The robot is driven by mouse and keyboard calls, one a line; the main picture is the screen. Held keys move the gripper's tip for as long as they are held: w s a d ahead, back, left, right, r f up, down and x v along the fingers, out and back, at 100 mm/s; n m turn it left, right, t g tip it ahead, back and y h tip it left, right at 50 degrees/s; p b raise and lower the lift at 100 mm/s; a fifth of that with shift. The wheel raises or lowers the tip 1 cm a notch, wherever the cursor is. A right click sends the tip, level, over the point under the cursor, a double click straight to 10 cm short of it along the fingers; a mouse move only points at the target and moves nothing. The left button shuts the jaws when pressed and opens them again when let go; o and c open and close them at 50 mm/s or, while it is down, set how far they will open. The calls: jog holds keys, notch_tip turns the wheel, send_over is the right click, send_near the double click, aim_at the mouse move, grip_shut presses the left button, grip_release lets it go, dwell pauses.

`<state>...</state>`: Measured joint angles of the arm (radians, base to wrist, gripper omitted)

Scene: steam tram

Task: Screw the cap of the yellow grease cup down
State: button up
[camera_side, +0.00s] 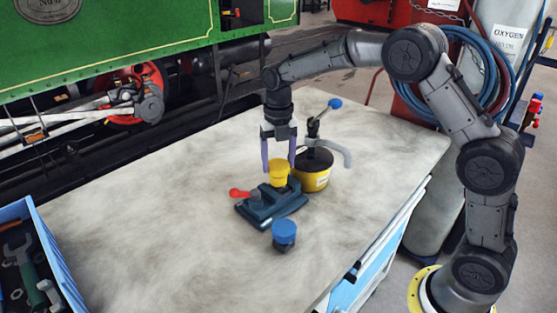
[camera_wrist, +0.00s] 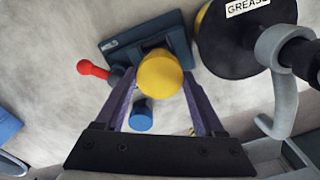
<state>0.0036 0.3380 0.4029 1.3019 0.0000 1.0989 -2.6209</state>
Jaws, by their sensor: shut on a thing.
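The yellow grease cup's cap (camera_side: 279,171) is upright above a dark blue-grey block (camera_side: 262,211) on the bench. My gripper (camera_side: 278,166) points down over it and is shut on the cap, one purple finger on each side. In the wrist view the yellow cap (camera_wrist: 160,73) sits between the fingers of my gripper (camera_wrist: 159,88), over the block (camera_wrist: 118,50). The lower part of the cup and its thread are hidden, so I cannot tell how far down the cap sits.
A red-knobbed lever (camera_side: 240,193) sticks out left of the block. A blue-capped cup (camera_side: 284,235) stands in front. A yellow and black grease pot (camera_side: 316,172) with a pump handle stands close behind right. A blue tool crate (camera_side: 40,258) is at left. The bench's left middle is clear.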

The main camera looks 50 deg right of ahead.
jog(key=shift+f, duration=1)
dwell(2.2)
jog(key=o, duration=0.9)
jog(key=c, duration=0.9)
jog(key=m, duration=0.6)
jog(key=shift+m, duration=0.5)
jog(key=m, duration=0.5)
